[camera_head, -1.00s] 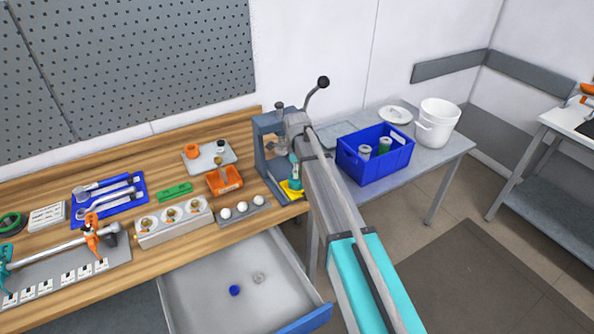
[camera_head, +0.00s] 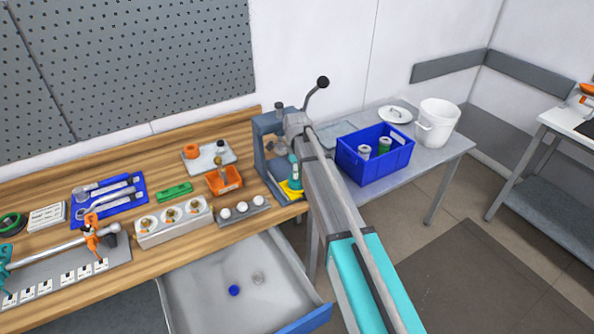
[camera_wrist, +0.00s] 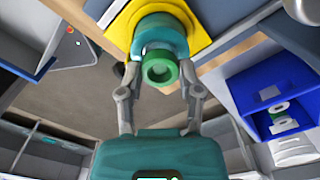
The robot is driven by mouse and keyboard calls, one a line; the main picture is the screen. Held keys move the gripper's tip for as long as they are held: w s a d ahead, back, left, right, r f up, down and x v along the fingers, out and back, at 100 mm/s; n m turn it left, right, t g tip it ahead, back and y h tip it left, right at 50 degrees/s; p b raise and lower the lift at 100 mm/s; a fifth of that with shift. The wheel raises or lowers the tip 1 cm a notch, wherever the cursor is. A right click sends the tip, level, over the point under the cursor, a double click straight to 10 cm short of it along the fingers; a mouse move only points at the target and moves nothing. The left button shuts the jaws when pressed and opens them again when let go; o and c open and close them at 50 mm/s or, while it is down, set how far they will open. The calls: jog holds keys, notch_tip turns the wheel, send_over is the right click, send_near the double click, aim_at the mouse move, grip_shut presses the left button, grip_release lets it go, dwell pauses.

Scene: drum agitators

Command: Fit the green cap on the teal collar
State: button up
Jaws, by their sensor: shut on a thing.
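In the wrist view, the green cap (camera_wrist: 160,72) is round with a darker recessed centre and sits between the two grey fingers of my gripper (camera_wrist: 160,68). The gripper is shut on it. Directly behind it in the picture is the teal collar (camera_wrist: 158,36), which stands on a yellow plate (camera_wrist: 112,35). The cap overlaps the collar in this view, so I cannot tell whether they touch. In the head view, the yellow plate (camera_head: 291,190) shows at the foot of the blue press stand, partly behind my arm. The cap is not clearly visible there.
The blue-grey stand (camera_head: 268,140) rises close beside the plate. An open drawer (camera_head: 240,287) juts out in front of the wooden bench. White balls on a grey holder (camera_head: 258,203) and an orange bin (camera_head: 224,181) lie left of the stand. A blue crate (camera_head: 375,165) stands right.

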jog(key=shift+f+b, duration=0.8)
dwell(0.9)
jog(key=o, duration=0.9)
jog(key=shift+c, duration=0.2)
dwell(0.4)
